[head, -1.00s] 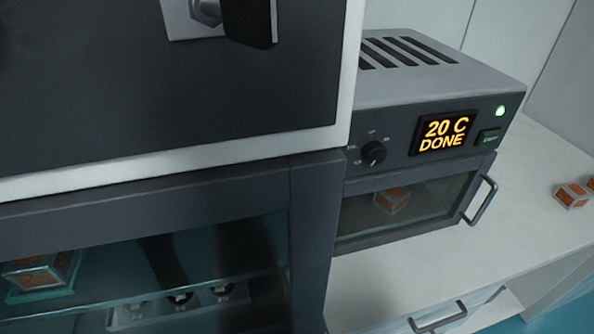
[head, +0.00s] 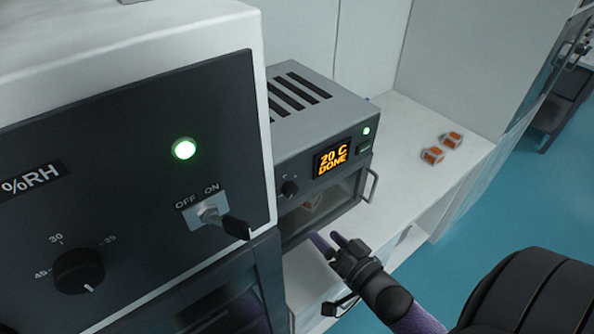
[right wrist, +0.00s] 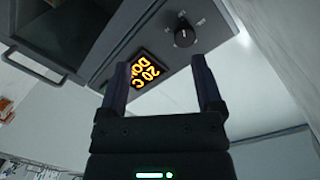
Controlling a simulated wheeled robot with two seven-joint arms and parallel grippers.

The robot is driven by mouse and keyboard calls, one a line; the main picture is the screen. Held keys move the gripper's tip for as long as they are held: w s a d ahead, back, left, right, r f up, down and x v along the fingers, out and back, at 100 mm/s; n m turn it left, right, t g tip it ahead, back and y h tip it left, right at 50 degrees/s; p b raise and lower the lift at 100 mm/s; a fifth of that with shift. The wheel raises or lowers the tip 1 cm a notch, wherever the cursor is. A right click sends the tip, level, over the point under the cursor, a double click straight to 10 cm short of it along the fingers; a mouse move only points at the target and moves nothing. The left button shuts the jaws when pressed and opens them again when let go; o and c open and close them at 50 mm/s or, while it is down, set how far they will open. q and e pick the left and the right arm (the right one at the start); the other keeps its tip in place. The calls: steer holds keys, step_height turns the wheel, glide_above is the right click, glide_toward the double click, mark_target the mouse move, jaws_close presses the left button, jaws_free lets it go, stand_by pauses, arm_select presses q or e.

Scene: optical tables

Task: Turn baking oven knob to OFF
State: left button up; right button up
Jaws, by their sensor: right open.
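The baking oven (head: 325,108) is a grey box with a vented top, standing on the white bench behind the humidity cabinet. Its small black knob (head: 289,187) sits left of the display (head: 332,157), which reads 20 C DONE. In the right wrist view the knob (right wrist: 184,36) shows clearly, beyond the fingertips; its pointer setting is too small to read. My right gripper (head: 328,242) is open and empty, in front of the oven's lower door and apart from the knob. It also shows in the right wrist view (right wrist: 160,80). My left gripper is not in view.
The dark humidity cabinet panel (head: 130,200) fills the left, with an OFF/ON key switch (head: 209,213) jutting out near the oven. The oven door handle (head: 371,186) sticks out at right. Orange-and-white boxes (head: 433,155) lie on the bench (head: 400,130), which is otherwise clear.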

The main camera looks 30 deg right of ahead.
steer(key=t, duration=0.1)
glide_toward(293, 191)
steer(key=shift+y, duration=0.4)
steer(key=w, duration=0.8)
steer(key=shift+w+a+f, duration=0.1)
steer(key=shift+w, duration=0.3)
jaws_close()
